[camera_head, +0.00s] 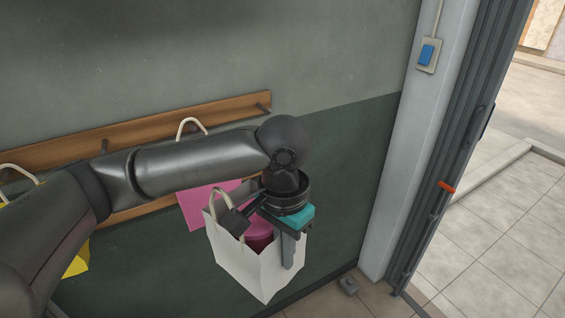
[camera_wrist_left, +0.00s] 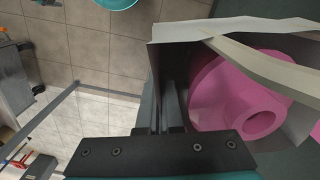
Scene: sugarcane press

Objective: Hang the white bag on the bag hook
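The white bag (camera_head: 246,268) is in front of the dark green lower wall, below the rail, with its mouth up. A pink round object sits inside it, clearly seen in the left wrist view (camera_wrist_left: 258,118). My left gripper (camera_head: 289,250) is at the bag's right upper side, its fingers close together on the bag's rim (camera_wrist_left: 172,95). The exact contact is partly hidden. A pale handle loop (camera_head: 214,200) stands up at the bag's left. The wooden rail (camera_head: 235,108) carries dark hooks; the rightmost hook (camera_head: 263,107) is bare. My right gripper is not in view.
A pink bag (camera_head: 192,207) hangs from the rail behind my left arm. A yellow bag (camera_head: 77,265) is at the far left, mostly hidden. A pale post with a blue switch (camera_head: 427,54) and a door frame stand at right. Wall right of the rail is clear.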

